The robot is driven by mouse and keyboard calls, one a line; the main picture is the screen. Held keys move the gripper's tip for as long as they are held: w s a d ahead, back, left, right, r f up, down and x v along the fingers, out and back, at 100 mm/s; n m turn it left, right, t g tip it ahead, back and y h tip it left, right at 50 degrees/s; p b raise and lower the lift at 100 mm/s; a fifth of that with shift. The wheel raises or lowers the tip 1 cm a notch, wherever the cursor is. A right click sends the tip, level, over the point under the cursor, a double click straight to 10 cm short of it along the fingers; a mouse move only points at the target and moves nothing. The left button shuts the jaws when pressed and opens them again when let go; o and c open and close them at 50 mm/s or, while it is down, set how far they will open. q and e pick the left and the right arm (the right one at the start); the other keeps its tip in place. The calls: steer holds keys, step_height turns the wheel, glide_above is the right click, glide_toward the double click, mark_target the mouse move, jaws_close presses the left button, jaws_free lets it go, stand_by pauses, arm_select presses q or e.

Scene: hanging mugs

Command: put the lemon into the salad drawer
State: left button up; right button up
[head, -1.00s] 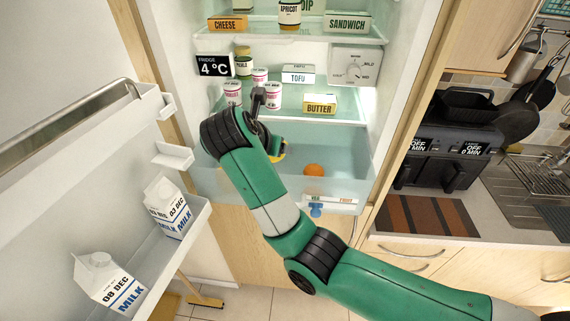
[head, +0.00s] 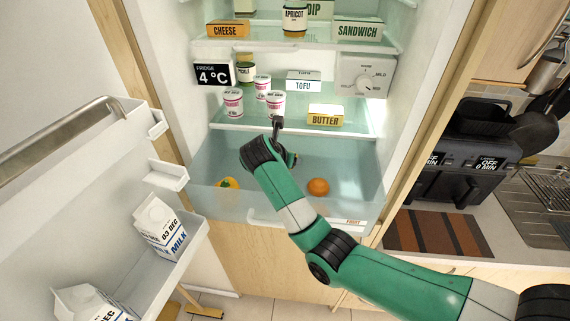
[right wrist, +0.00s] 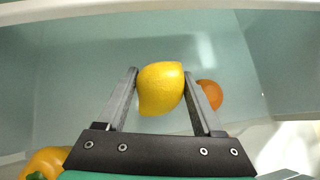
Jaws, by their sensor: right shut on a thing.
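My right gripper (right wrist: 160,73) is shut on the yellow lemon (right wrist: 161,90), which sits between the two fingers in the right wrist view. The pale, translucent salad drawer (head: 231,206) is at the bottom of the fridge, and its inside (right wrist: 85,62) lies beneath the lemon in the right wrist view. In the head view my wrist is over the drawer and hides the fingers and the lemon. I cannot tell how high the lemon is above the drawer floor. My left gripper is in neither current view.
A yellow pepper (head: 228,184) lies at the drawer's left and an orange (head: 318,187) to the right of my wrist. The shelf above holds butter (head: 325,115) and several pots. The open fridge door (head: 75,165) with milk cartons stands at left.

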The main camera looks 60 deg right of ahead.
steer(key=shift+f, duration=1.35)
steer(key=shift+f, duration=0.1)
steer(key=shift+f, duration=0.55)
steer(key=o, duration=1.4)
steer(key=shift+o, duration=0.2)
